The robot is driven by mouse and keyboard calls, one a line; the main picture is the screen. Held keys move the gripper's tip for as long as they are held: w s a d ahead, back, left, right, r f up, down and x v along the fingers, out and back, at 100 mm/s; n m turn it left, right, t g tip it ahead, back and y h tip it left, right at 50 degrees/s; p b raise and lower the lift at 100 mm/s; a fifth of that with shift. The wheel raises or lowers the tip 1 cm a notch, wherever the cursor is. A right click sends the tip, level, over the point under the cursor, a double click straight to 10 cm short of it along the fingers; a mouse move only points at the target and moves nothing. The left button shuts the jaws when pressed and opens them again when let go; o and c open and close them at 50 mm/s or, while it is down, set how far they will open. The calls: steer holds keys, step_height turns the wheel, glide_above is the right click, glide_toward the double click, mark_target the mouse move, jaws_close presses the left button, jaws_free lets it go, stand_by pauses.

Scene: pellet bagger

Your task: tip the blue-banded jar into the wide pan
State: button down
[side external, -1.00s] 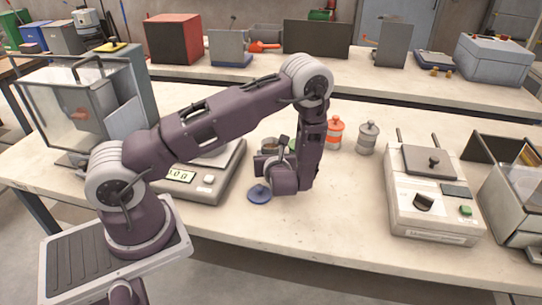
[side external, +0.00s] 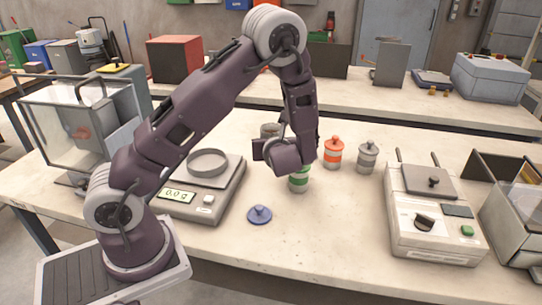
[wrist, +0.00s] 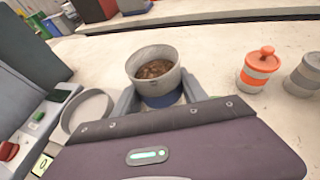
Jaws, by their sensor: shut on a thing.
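The blue-banded jar (wrist: 160,98) is lidless and holds brown pellets, seen through its open top in the wrist view. My gripper (wrist: 158,94) is shut on it, with a finger on each side of the band. In the side view the jar's grey upper part (side external: 269,130) shows beside my gripper (side external: 262,147), held above the table and looking about upright; the rest is hidden. The wide pan (side external: 208,162) is a shallow grey round dish on the scale, left of my gripper. Its rim also shows in the wrist view (wrist: 88,112), left of the jar.
The scale (side external: 196,209) reads 0.0 g. A blue lid (side external: 259,215) lies on the table in front. A green-banded jar (side external: 299,182) stands below my gripper, with orange (side external: 333,153) and grey (side external: 367,158) jars to the right. A sealer-like machine (side external: 432,215) stands farther right.

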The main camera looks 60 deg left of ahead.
step_height(320, 180, up, 2)
steer(key=shift+r, duration=0.1)
steer(key=shift+s+a, duration=0.1)
